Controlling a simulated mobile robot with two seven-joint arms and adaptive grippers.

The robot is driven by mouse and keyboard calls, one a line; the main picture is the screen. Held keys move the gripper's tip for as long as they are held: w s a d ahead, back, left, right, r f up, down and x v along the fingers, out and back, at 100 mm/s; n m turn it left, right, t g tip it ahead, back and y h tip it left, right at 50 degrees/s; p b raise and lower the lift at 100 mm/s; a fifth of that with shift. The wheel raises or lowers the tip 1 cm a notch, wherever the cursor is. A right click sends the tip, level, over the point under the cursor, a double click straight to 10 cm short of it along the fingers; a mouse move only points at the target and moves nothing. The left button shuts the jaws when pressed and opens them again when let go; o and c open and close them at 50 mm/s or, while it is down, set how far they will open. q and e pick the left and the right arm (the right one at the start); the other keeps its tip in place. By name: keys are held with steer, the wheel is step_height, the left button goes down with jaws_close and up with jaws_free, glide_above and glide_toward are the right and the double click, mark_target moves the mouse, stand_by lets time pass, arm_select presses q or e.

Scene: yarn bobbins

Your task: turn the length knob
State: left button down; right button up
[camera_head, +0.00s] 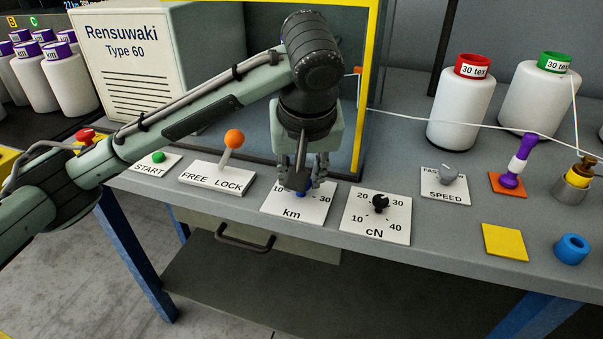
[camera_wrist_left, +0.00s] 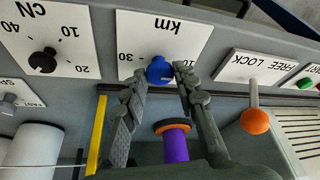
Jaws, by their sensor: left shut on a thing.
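The length knob is a small blue knob (camera_head: 300,194) on the white dial plate marked km (camera_head: 291,213), near the front of the grey bench. My left gripper (camera_head: 302,178) points down over this plate and hides much of the knob. In the left wrist view the blue knob (camera_wrist_left: 158,71) sits between the two fingertips of my left gripper (camera_wrist_left: 161,72), and the gripper is shut on it. The km plate (camera_wrist_left: 160,40) shows upside down there, with 30 and 10 legible. My right gripper is not in view.
The cN plate with a black knob (camera_head: 380,202) lies just right of the km plate. The orange-tipped FREE LOCK lever (camera_head: 234,139) stands upright to the left. A yellow-framed machine opening is behind, with a purple bobbin (camera_wrist_left: 175,147) inside. A drawer handle (camera_head: 244,238) is below.

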arm_select(q)
steer(key=c, duration=1.2)
jaws_free()
steer(key=shift+r, duration=0.3)
steer(key=v, duration=1.1)
steer(key=shift+s+r, duration=0.15)
steer(key=shift+r, duration=0.05)
steer(key=shift+s, duration=0.1)
